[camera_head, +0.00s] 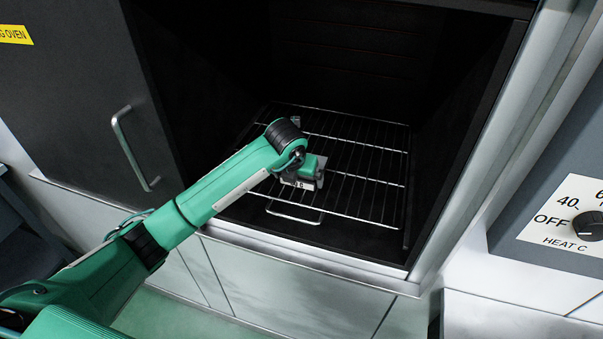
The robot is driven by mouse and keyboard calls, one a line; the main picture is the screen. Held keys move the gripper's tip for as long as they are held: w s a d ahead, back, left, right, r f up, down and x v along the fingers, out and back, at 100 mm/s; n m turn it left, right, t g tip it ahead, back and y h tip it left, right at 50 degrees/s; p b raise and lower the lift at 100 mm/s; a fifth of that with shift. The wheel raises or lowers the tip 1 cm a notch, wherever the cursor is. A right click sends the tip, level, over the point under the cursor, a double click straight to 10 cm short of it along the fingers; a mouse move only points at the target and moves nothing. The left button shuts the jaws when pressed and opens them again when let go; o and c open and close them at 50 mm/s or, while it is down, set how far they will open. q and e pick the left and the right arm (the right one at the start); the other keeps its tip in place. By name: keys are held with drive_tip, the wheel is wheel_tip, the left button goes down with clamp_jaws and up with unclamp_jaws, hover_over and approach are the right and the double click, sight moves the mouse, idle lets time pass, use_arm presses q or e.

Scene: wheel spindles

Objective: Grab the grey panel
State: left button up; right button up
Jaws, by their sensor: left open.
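My left arm comes in from the lower left and reaches into the oven opening. My left gripper (303,184) is over the front left part of the rack, a little behind the loop. It is open, with nothing visible in it. The arm's wrist hides part of the rack, and I cannot tell whether the fingers touch the wires. My right gripper is not in view.
The oven door (75,90) with a metal handle (133,148) stands open at the left. Dark oven walls enclose the rack. A light frame (480,140) edges the opening at the right. A control panel with a heat knob (588,226) is at the far right.

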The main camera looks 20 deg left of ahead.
use_arm(q)
drive_tip(key=c, duration=0.7)
drive_tip(key=shift+c, duration=0.2)
drive_tip(key=shift+r, duration=0.15)
